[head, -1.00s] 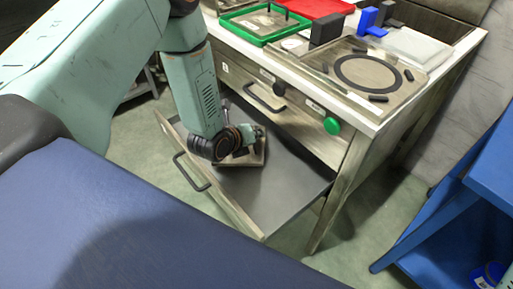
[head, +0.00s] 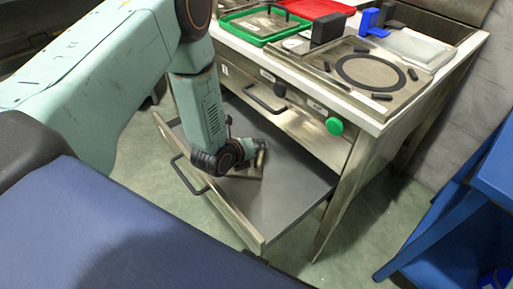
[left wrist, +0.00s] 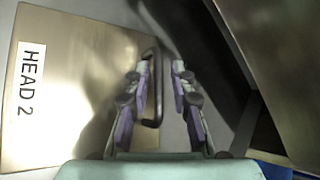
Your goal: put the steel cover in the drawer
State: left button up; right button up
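The steel cover is a flat metal plate with a black bar handle and a "HEAD 2" label. It fills the left side of the left wrist view (left wrist: 75,85). In the head view the left gripper (head: 258,148) is over the drawer. My right gripper is not in view.
The worktop above carries a green tray (head: 252,38), a red tray (head: 310,8), a dark block (head: 327,28) and a plate with a black ring (head: 370,72). A green knob (head: 334,126) is on the closed upper drawer. The drawer's right part is bare. Blue shelving (head: 490,175) stands right.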

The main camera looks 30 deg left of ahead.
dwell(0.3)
pick_arm(q)
jog(key=shift+p+v, duration=2.8)
jog(key=shift+v, duration=3.25)
